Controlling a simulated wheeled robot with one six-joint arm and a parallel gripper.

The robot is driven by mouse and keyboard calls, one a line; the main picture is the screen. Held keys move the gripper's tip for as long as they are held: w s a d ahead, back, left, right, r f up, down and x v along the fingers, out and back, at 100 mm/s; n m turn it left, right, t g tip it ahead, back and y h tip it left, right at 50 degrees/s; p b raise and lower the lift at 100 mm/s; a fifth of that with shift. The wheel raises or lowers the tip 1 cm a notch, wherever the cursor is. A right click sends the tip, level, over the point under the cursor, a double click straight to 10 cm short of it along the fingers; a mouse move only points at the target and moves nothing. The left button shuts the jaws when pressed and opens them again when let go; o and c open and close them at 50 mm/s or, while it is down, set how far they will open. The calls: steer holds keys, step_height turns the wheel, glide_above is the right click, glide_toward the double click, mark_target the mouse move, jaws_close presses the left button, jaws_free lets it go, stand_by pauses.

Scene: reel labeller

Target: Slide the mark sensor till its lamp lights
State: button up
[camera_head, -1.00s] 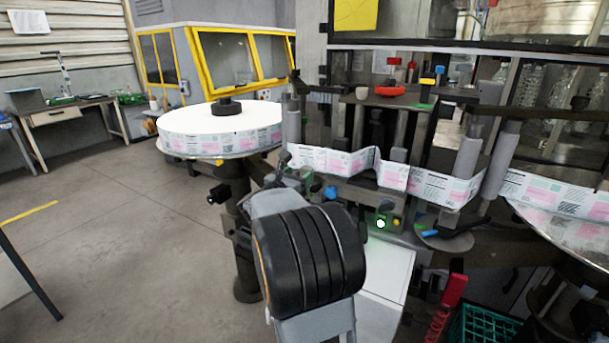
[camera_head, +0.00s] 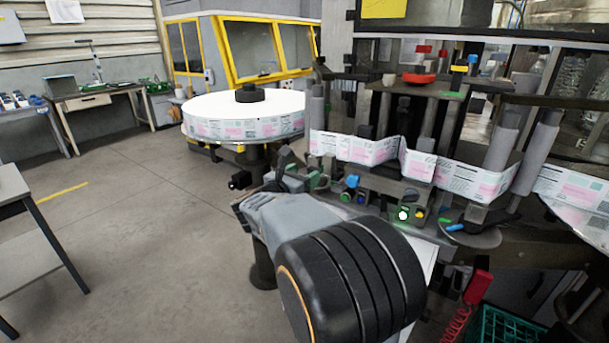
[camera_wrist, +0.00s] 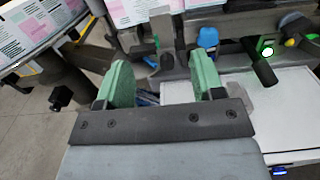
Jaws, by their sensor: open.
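My gripper (camera_wrist: 160,80) has two green fingers spread apart with nothing between them. In the head view the gripper (camera_head: 302,176) is just in front of the labeller's lower rail, partly hidden by my arm. The printed label web (camera_head: 360,148) runs above it. A grey upright block (camera_wrist: 164,32) stands ahead of the fingers in the wrist view; I cannot tell for sure whether it is the mark sensor. A blue knob (camera_wrist: 208,38) is right of it, also in the head view (camera_head: 352,181). A green-white lamp (camera_head: 403,214) glows on the panel, and shows in the wrist view (camera_wrist: 267,51).
A large label reel (camera_head: 245,128) is at the left of the machine. A grey roller (camera_head: 502,140) and a dark disc (camera_head: 470,236) stand right. A red handle (camera_head: 477,287) hangs lower right. The floor at left is open.

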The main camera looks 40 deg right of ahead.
mark_target(328, 168)
steer(key=w+d+m+b, duration=0.1)
steer(key=d+m, duration=0.4)
steer(key=m, duration=0.7)
steer(key=w+d+m+b, duration=0.1)
steer(key=d+m, duration=0.4)
steer(key=m, duration=0.7)
steer(key=w+d+f+m+b, duration=0.1)
steer(key=d+m, duration=0.4)
steer(key=m, duration=0.7)
steer(key=shift+w, duration=0.4)
